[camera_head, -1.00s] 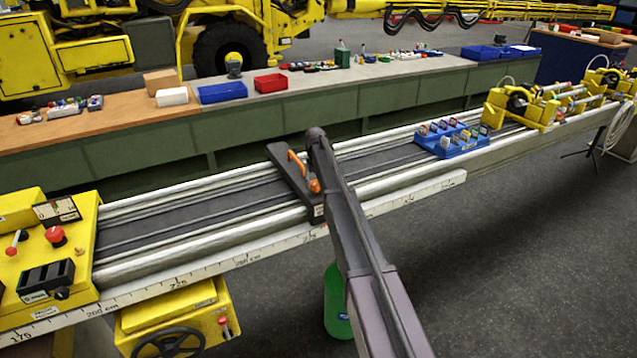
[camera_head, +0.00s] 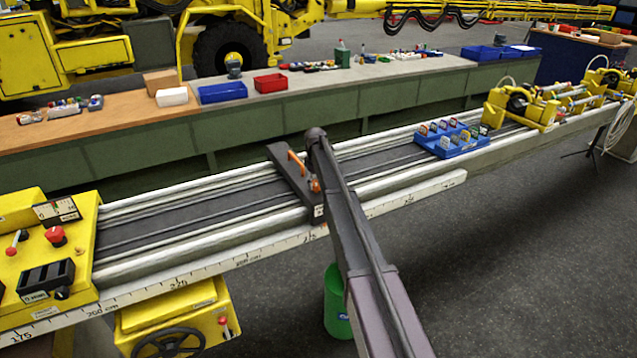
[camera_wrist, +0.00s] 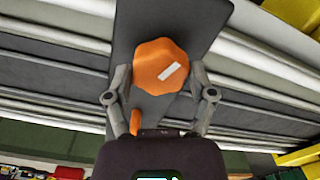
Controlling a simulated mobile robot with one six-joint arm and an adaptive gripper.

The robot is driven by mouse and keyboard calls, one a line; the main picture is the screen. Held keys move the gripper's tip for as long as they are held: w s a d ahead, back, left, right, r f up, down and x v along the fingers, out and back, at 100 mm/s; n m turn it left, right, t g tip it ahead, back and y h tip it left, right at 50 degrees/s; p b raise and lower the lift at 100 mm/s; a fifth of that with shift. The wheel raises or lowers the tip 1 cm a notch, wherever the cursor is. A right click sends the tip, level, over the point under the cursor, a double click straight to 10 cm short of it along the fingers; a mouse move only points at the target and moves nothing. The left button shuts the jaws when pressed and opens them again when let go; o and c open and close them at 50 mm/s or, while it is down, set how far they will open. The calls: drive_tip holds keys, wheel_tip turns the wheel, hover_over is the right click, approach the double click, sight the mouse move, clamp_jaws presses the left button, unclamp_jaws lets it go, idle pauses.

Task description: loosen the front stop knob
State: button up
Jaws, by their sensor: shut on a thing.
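The front stop is a dark plate (camera_head: 290,172) lying across the boom rails in the head view, with an orange handle (camera_head: 296,163) on top. Its orange stop knob (camera_head: 316,185) shows in part beside my arm. In the wrist view the lobed orange knob (camera_wrist: 152,62) has a slanted white mark on its face. My gripper (camera_wrist: 160,72) has one finger on each side of the knob and is shut on it. In the head view my arm hides the fingers and part of the knob.
A blue tray (camera_head: 450,147) with several small parts sits on the rails to the right. A yellow control box (camera_head: 25,285) stands at the left end. A scale strip (camera_head: 215,275) runs along the front edge. A green container (camera_head: 335,302) is below the boom.

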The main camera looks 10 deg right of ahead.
drive_tip(key=shift+w, duration=0.15)
drive_tip(key=o, duration=1.1)
drive_tip(key=shift+f, duration=0.1)
